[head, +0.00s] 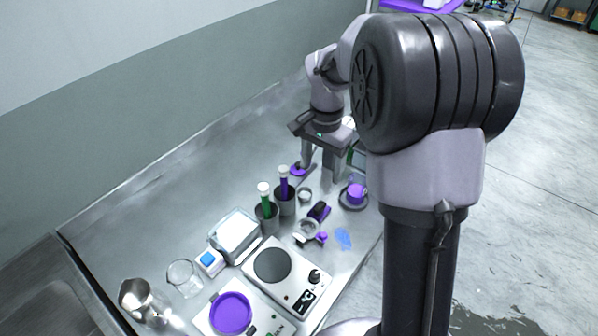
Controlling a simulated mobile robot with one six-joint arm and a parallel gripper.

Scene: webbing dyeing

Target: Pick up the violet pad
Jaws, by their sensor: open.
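My gripper (318,171) points down over the far part of the metal bench, its two fingers apart. A flat violet piece (298,170) lies on the bench at the left finger's tip and is probably the violet pad. Whether the finger touches it cannot be told from this angle. No object shows clearly between the fingers. My arm hides part of the bench behind and to the right of the gripper.
Nearby stand tubes in dark holders (266,215), a violet cup (355,194) on a dark dish and a violet-black item (319,211). A hotplate (272,266), white tray (235,233), glass beaker (184,278) and violet dish (231,313) are nearer.

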